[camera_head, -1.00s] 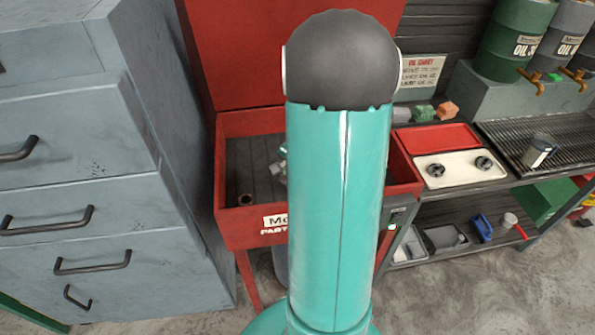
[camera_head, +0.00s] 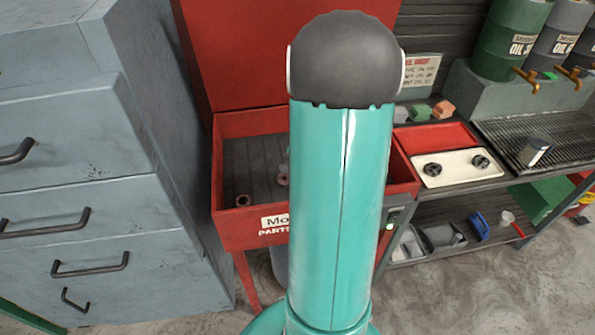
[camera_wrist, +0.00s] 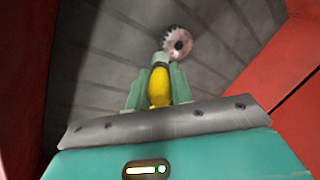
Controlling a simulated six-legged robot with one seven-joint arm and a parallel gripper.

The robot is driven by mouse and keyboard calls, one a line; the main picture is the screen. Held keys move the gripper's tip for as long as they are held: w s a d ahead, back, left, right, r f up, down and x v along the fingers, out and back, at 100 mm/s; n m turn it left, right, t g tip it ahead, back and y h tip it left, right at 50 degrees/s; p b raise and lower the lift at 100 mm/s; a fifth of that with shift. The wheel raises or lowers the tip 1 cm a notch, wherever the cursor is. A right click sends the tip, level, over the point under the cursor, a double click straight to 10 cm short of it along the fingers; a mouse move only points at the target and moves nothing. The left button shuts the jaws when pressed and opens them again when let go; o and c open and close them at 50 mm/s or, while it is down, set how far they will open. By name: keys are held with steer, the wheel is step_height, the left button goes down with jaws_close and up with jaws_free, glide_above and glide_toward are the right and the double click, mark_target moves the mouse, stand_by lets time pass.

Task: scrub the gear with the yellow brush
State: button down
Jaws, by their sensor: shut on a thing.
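The gear (camera_wrist: 178,43) is a pale pinkish toothed disc with a dark centre, lying on the dark slatted floor of the red parts washer in the wrist view. My gripper (camera_wrist: 158,83) is shut on the yellow brush (camera_wrist: 159,88), with the yellow handle between its two teal fingers. The brush's pale grey head points at the gear and appears at its lower left edge. I cannot tell whether they touch. In the head view, my arm hides the gripper and brush; a small pinkish part (camera_head: 283,180), likely the gear, shows beside the arm.
The red washer basin (camera_head: 250,232) has raised walls around the work. A grey drawer cabinet (camera_head: 80,190) stands left. On the right bench are a red tray (camera_head: 440,136) and a cream tray (camera_head: 455,170) with dark round parts.

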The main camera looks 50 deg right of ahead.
steer(key=shift+w+a, duration=1)
steer(key=shift+a, duration=0.25)
step_height(320, 180, up, 7)
stand_by(0.4)
stand_by(0.4)
